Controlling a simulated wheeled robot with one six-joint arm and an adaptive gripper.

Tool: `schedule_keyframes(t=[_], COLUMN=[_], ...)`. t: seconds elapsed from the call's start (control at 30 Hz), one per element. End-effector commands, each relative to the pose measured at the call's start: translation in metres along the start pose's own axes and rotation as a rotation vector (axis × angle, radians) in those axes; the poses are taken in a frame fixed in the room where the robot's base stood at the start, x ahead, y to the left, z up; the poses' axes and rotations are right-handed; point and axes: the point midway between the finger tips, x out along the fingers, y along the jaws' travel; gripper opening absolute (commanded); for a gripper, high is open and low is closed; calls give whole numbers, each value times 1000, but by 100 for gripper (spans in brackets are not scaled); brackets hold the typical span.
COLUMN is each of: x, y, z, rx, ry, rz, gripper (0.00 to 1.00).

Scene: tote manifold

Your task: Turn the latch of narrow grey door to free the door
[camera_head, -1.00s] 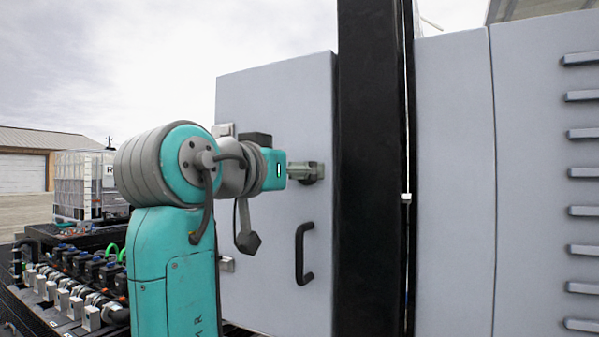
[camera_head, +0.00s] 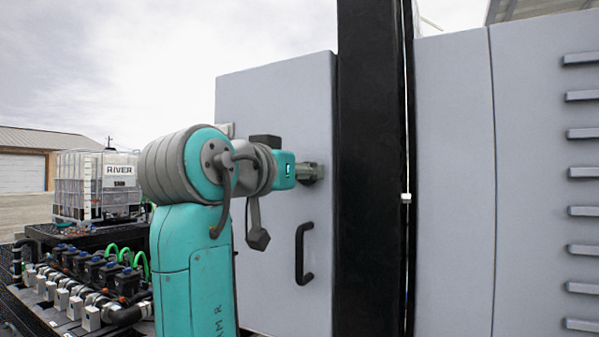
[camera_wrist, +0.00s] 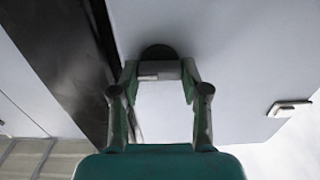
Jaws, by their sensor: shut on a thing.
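The narrow grey door (camera_head: 275,95) stands closed beside a black post, with a black pull handle (camera_head: 304,253) low on its right side. The latch (camera_wrist: 158,52) shows in the wrist view as a dark round base with a light grey piece (camera_wrist: 158,70) in front of it. My gripper (camera_wrist: 160,72) is shut on the latch, one finger on each side. In the head view my gripper (camera_head: 312,172) is at the door's right edge, above the handle, and the latch is mostly hidden behind it.
A black post (camera_head: 372,170) stands just right of the door, followed by a wide grey panel (camera_head: 455,180) with slats. Valves and hoses (camera_head: 85,280) lie low at the left. A white caged tank (camera_head: 97,185) stands behind them. A hinge (camera_wrist: 290,108) shows in the wrist view.

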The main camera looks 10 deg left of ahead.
Motion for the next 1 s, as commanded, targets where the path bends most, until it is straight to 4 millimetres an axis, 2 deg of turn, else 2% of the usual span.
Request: schedule_keyframes(t=[0.37,1.0], x=[0,0], y=[1,2], z=[0,2], rx=[162,758], ry=[0,-1], rz=[0,0], gripper=[11,11])
